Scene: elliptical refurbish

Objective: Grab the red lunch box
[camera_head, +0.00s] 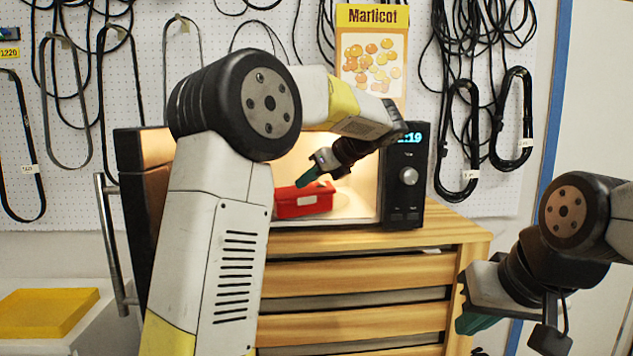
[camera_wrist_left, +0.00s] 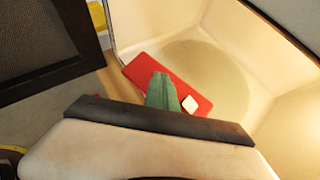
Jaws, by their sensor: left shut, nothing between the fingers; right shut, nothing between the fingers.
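The red lunch box (camera_head: 304,201) sits inside the lit, open microwave, near its front opening, in the head view. In the left wrist view the red lunch box (camera_wrist_left: 192,99) lies beside a round plate, with a small white patch on its right part. My left gripper (camera_head: 312,175) reaches into the opening just above the box; its green fingers (camera_wrist_left: 161,88) are shut and overlap the box in the wrist view. Whether they touch it I cannot tell. My right gripper (camera_head: 472,323) hangs low at the right, its green fingertips partly hidden, away from the box.
The microwave (camera_head: 404,190) stands on a wooden drawer cabinet (camera_head: 355,275). Its door (camera_head: 140,190) is swung open at the left. A yellow block (camera_head: 47,312) lies on a white surface at the lower left. Cables hang on the pegboard behind.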

